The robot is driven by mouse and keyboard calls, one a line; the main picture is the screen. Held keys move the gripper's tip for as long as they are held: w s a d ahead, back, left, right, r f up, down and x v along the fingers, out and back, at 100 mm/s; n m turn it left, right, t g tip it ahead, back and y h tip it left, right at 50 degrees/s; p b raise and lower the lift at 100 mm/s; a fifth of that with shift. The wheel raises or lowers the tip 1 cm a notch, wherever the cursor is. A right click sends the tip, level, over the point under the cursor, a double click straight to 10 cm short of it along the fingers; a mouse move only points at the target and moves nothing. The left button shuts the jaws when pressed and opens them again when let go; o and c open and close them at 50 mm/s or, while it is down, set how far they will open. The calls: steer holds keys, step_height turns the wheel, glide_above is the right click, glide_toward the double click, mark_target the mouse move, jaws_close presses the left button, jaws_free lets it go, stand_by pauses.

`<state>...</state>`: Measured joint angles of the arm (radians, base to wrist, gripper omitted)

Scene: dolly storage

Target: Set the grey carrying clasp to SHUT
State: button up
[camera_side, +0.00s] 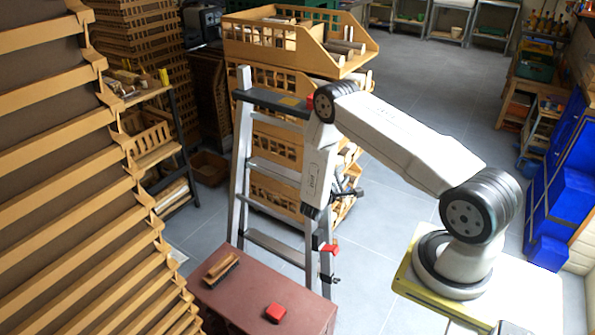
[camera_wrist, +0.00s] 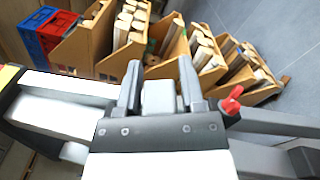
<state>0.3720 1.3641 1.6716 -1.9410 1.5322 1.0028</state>
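I cannot pick out the grey carrying clasp with certainty. A grey stepladder (camera_side: 242,150) stands in the side view, with red fittings on its frame, one low on the right leg (camera_side: 330,248). My gripper (camera_side: 346,190) is beside the ladder's right leg, partly lost against it. In the wrist view the two dark fingers of my gripper (camera_wrist: 159,68) stand apart. A pale grey block (camera_wrist: 159,97) shows between them; I cannot tell whether it belongs to the ladder or touches the fingers. A red lever (camera_wrist: 232,100) shows right of the fingers.
A reddish-brown chest (camera_side: 240,308) with a brush (camera_side: 221,269) and a red block (camera_side: 275,312) is in front of the ladder. Stacked wooden bins (camera_side: 265,45) stand behind it. Slatted wood fills the left. Grey floor (camera_side: 400,185) is open to the right.

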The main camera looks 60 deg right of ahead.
jaws_close()
steer(key=shift+w+r+n, duration=0.25)
steer(key=shift+r+n, duration=0.2)
steer(key=shift+n, duration=0.75)
steer(key=shift+w+r+n, duration=0.2)
steer(key=shift+r+n, duration=0.25)
steer(key=shift+n, duration=0.75)
steer(key=shift+o, duration=2.2)
jaws_free()
steer(key=shift+a, duration=0.15)
